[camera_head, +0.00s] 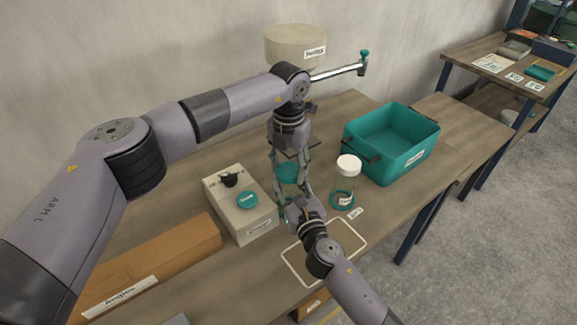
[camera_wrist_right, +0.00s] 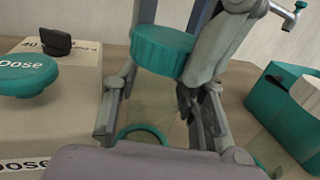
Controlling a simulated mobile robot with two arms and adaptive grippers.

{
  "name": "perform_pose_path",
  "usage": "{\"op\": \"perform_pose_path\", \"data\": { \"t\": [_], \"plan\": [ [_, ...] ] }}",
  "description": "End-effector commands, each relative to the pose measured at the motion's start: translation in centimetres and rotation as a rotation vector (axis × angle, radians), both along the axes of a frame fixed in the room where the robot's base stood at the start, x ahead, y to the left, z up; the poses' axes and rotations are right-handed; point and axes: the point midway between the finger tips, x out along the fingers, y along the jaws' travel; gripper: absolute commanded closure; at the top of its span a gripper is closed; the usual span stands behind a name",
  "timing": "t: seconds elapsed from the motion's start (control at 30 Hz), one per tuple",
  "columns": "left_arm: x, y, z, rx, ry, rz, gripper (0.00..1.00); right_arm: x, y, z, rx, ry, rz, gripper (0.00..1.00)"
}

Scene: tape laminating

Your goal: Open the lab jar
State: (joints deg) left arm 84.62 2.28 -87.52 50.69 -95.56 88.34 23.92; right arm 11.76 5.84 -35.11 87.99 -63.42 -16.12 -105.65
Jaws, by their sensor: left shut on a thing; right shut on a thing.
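The lab jar's round teal lid (camera_head: 288,172) is between my left gripper's fingers, which come down from above. The lid also shows in the right wrist view (camera_wrist_right: 162,50). My left gripper (camera_head: 290,178) is shut on the lid. My right gripper (camera_wrist_right: 160,115) reaches in low from the front, its fingers on either side of a see-through jar body (camera_wrist_right: 155,98) below the lid. It is shut on that body. The glass is hard to make out, and I cannot tell whether the lid is apart from it. A teal ring (camera_wrist_right: 140,133) shows low between the right fingers.
A pale box (camera_head: 240,222) with a teal disc on top stands to the left. A white-topped container (camera_head: 348,166) and a teal ring (camera_head: 342,198) are to the right. Behind is a teal bin (camera_head: 410,162). A white-outlined area (camera_head: 345,238) lies in front. A cardboard box (camera_head: 165,258) is front left.

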Motion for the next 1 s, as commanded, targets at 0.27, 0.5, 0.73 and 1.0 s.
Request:
{"op": "perform_pose_path", "data": {
  "t": [0.27,0.5,0.73,1.0],
  "plan": [
    [0.03,-0.01,0.04,0.000,-0.001,0.540,0.85,0.00,-0.01,0.00,-0.001,0.000,0.000,1.00],
    [0.04,-0.01,0.05,0.000,-0.001,0.660,0.85,0.00,0.01,0.00,-0.001,0.000,0.000,1.00],
    [0.04,-0.01,0.05,0.000,-0.002,0.662,0.85,-0.02,0.02,-0.01,-0.001,0.000,0.001,1.00],
    [0.04,-0.01,0.08,0.000,-0.002,0.660,0.85,-0.02,0.02,-0.01,-0.001,0.000,0.001,1.00]
  ]
}}
